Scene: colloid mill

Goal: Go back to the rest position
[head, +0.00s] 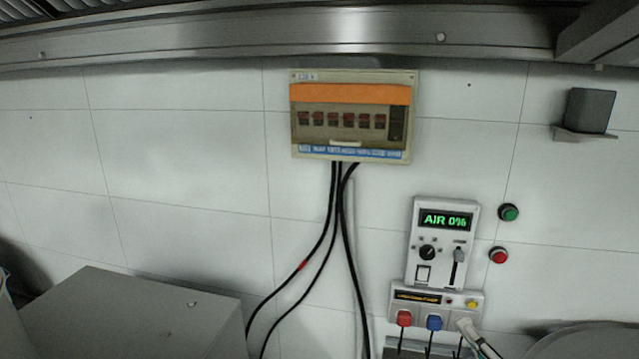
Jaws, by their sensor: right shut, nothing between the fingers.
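My right gripper (466,325) shows small at the bottom right of the head view, in front of the lower part of the wall control panel. Its fingers are together with nothing between them. The tip appears close to the blue plug (434,322) and below the yellow button (471,303); I cannot tell whether it touches the panel. Most of the right arm is outside the picture. My left gripper is not in view.
The control panel (413,242) reads "AIR 0%". A red plug (403,318) sits under it. Green (509,212) and red (498,255) buttons are to its right. A breaker box (350,125) with black cables hangs above. A grey cabinet (120,315) stands lower left.

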